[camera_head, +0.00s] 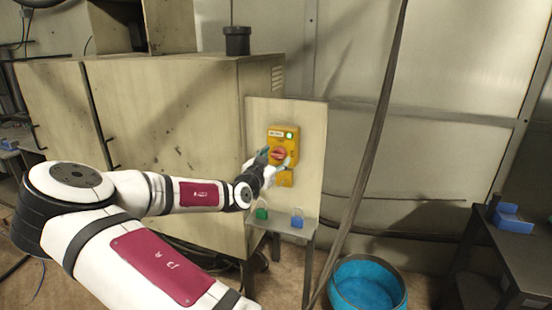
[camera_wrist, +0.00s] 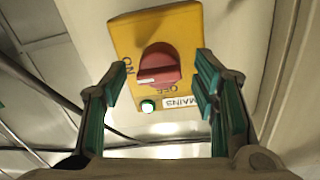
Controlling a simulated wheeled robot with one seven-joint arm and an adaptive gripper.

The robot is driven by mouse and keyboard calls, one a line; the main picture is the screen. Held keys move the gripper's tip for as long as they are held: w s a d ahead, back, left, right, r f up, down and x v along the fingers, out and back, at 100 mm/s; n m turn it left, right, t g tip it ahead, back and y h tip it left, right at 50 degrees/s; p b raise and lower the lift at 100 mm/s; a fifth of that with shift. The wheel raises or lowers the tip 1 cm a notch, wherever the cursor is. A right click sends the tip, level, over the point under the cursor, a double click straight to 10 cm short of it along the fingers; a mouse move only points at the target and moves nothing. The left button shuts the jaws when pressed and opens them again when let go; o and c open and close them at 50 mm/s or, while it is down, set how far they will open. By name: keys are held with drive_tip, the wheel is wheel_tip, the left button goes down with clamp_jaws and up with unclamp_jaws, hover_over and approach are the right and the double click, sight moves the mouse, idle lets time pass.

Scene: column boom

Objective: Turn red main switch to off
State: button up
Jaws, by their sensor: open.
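The red main switch (camera_wrist: 160,62) is a rotary knob on a yellow box (camera_wrist: 192,32), fixed to a pale upright panel. In the wrist view its white mark is at the left end of the handle, on the side of the word ON. The word OFF is partly covered below the knob. A green lamp (camera_wrist: 148,106) is lit beside the MAINS label. My gripper (camera_wrist: 160,84) is open, with teal-padded fingers on either side of the knob and visible gaps to it. In the head view my gripper (camera_head: 275,163) is in front of the yellow box (camera_head: 291,146).
A green padlock (camera_head: 262,214) and a blue padlock (camera_head: 297,221) are on a small ledge below the panel. A dark cable (camera_head: 371,140) hangs right of the panel. A blue bin (camera_head: 366,285) stands on the floor. A large beige cabinet (camera_head: 170,130) is at left.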

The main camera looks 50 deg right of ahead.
drive_tip(key=shift+d, duration=0.1)
drive_tip(key=c, duration=1.1)
drive_tip(key=shift+c, duration=0.2)
drive_tip(key=shift+w+n, duration=0.1)
drive_tip(key=shift+n, duration=0.2)
drive_tip(key=n+b, duration=0.1)
drive_tip(key=n, duration=0.2)
drive_tip(key=shift+n+b, duration=0.3)
drive_tip(key=shift+n, duration=0.1)
drive_tip(key=n, duration=0.4)
drive_tip(key=shift+n+t+b, duration=0.3)
drive_tip(key=shift+n+b, duration=0.05)
drive_tip(key=shift+n, duration=0.05)
drive_tip(key=n, duration=0.4)
drive_tip(key=shift+n+t, duration=0.3)
drive_tip(key=shift+n, duration=0.1)
drive_tip(key=shift+n+p, duration=0.3)
drive_tip(key=shift+n, duration=2)
drive_tip(key=shift+f, duration=0.1)
